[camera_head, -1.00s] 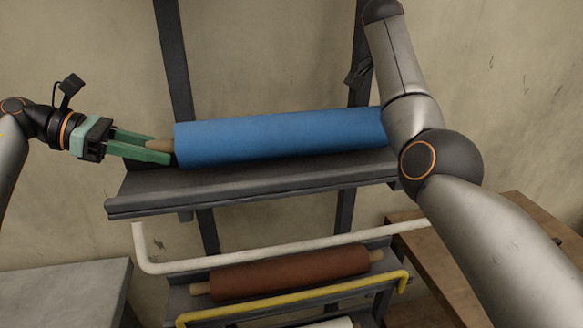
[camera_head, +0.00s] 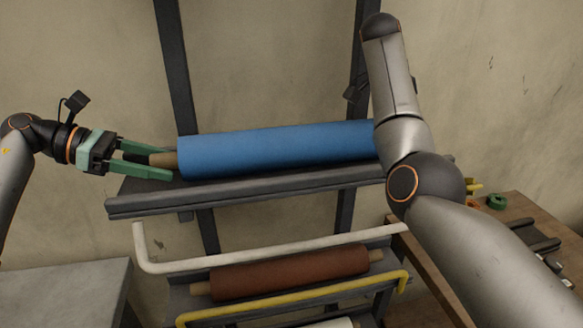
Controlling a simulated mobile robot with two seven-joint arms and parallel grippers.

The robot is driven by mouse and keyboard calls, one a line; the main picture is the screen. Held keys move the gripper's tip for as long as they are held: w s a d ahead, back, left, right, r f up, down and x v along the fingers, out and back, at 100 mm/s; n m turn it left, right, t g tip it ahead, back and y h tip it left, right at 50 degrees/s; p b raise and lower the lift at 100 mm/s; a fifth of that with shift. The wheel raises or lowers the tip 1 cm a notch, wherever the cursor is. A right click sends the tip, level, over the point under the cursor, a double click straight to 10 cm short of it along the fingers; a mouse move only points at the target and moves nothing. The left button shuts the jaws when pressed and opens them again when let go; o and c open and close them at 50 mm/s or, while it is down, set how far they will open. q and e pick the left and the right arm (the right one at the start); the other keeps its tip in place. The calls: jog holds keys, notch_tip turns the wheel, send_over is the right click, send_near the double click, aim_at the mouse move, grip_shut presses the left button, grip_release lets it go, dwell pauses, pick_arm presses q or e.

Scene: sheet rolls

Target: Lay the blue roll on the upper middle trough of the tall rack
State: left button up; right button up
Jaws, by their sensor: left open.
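The blue roll (camera_head: 275,148) lies level along the upper trough (camera_head: 250,190) of the tall rack, behind its front lip. Its tan core end (camera_head: 163,160) sticks out at the left; its right end is hidden behind my right arm. My left gripper (camera_head: 160,161) is open, its green fingers apart just left of the core end, one above and one below it. I cannot tell whether they touch it.
Below, a brown roll (camera_head: 290,272) lies on a lower level, between a white bar (camera_head: 250,250) and a yellow bar (camera_head: 290,298). A grey table (camera_head: 65,290) stands at lower left. A wooden table (camera_head: 525,215) at right holds a green ring (camera_head: 497,202) and dark items.

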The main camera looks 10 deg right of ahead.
pick_arm(q)
jog(key=shift+o, duration=0.4)
jog(key=o, duration=0.3)
jog(key=v, duration=1.2)
pick_arm(e)
jog(key=o, duration=0.4)
jog(key=shift+d, duration=3.5)
